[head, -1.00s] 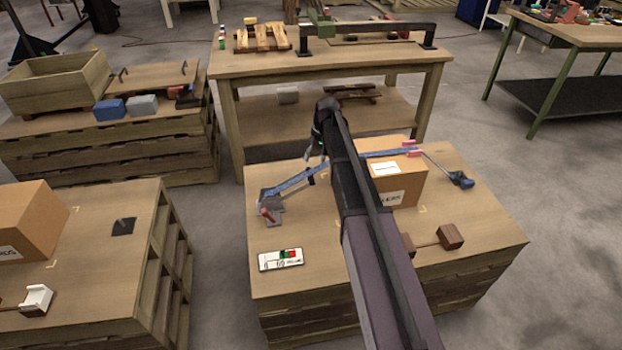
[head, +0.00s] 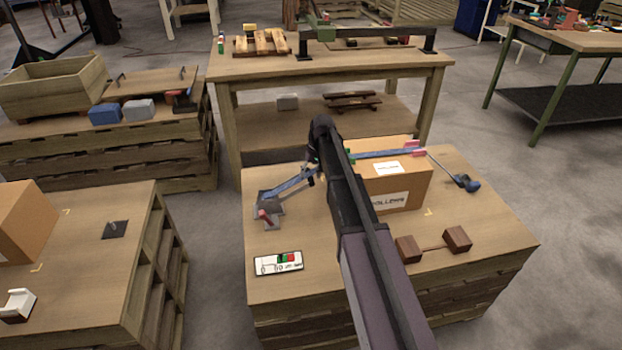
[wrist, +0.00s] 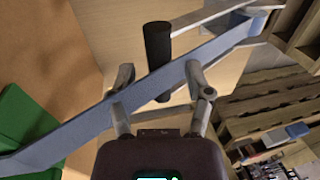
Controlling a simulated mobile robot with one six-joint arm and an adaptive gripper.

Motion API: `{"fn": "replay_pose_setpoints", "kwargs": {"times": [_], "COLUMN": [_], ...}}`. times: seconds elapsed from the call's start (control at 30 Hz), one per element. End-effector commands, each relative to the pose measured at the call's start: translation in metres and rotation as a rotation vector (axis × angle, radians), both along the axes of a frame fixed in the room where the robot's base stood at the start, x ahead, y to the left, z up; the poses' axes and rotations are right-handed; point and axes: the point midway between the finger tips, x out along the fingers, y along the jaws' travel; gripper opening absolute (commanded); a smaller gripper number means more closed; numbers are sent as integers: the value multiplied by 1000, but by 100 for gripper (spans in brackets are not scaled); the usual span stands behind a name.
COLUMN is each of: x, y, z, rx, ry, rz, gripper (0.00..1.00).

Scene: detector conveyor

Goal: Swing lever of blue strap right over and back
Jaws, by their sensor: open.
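The blue strap (head: 388,153) runs over the cardboard box (head: 400,185) and slopes down at the left to a grey metal plate (head: 268,207) with a red-tipped part (head: 264,216). My gripper (head: 311,173) is at the sloping left stretch, beside the box. In the wrist view, my gripper (wrist: 160,73) is open, with the strap (wrist: 75,130) crossing diagonally at its fingers. A dark cylindrical handle (wrist: 157,42), which may be the lever, shows behind the strap, between and beyond the fingertips. I cannot tell whether the fingers touch the strap.
A display panel (head: 278,263) and brown blocks (head: 457,239) joined by a rod lie nearer on the crate top. A workbench (head: 335,70) stands behind. A green object (wrist: 25,120) is at the wrist view's left edge.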

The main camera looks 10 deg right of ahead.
Motion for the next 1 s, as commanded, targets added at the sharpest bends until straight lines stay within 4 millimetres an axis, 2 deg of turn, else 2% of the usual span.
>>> {"fn": "replay_pose_setpoints", "kwargs": {"times": [0.47,0.7,1.0], "x": [0,0,0], "y": [1,1,0], "z": [-4,-4,-3], "rx": [0,0,-4], "ry": [0,0,0], "rz": [0,0,-1], "gripper": [65,0,0]}}
